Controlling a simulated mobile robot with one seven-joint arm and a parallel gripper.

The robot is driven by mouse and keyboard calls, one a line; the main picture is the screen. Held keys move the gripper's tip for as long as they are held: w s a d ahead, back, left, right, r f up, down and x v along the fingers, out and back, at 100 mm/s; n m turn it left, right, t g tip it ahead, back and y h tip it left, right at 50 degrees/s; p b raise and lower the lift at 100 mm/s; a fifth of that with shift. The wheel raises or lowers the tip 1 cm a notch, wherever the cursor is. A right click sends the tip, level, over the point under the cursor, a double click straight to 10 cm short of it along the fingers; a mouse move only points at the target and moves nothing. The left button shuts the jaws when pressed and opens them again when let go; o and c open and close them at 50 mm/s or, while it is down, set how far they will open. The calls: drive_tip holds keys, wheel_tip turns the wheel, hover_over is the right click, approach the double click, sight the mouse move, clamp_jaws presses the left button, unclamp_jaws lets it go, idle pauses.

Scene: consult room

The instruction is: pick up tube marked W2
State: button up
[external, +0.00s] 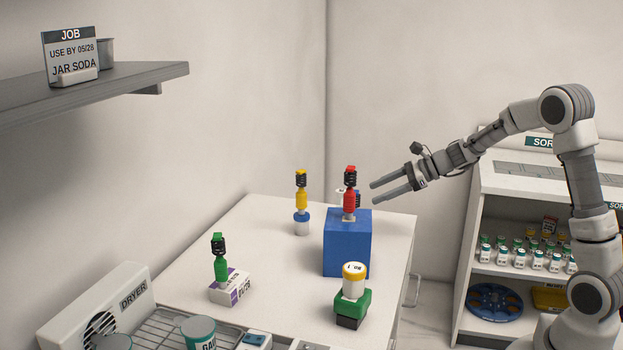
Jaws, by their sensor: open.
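No marking W2 is legible, so I cannot tell which thing is the tube. A red piece with a black ribbed upper part (349,200) stands upright on a blue block (348,250). A similar yellow piece (301,197) stands on a white and blue container (302,224). A similar green piece (221,268) stands on a white and purple box (230,287). My gripper (372,192) is open and empty. Its fingers point left, just right of the red piece in the picture; whether they touch anything is unclear.
A yellow-lidded white jar (354,282) stands on a green and black base (349,309). The white table (270,260) has free room between these. A dryer (110,300) and wire rack are front left. Right, a cabinet (515,186) holds several small vials (520,254). A wall shelf (130,78) bears a job card (71,56).

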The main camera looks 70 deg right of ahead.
sight(340, 205)
drive_tip(key=d+f+m, duration=0.1)
drive_tip(key=d, duration=0.1)
drive_tip(key=d+f+m+t+h, duration=0.1)
drive_tip(key=d+f+m, duration=0.1)
drive_tip(key=d, duration=0.1)
drive_tip(key=d+f+m+h, duration=0.1)
drive_tip(key=d+f+m, duration=0.1)
drive_tip(key=d, duration=0.1)
drive_tip(key=shift+s, duration=0.15)
drive_tip(key=shift+w+d+f+t, duration=0.1)
drive_tip(key=shift+w+f+t, duration=0.05)
drive_tip(key=shift+w+t, duration=0.15)
drive_tip(key=x, duration=1.6)
drive_tip(key=shift+w+d+b, duration=0.25)
drive_tip(key=shift+w+b, duration=0.1)
drive_tip(key=shift+b, duration=0.05)
clamp_jaws()
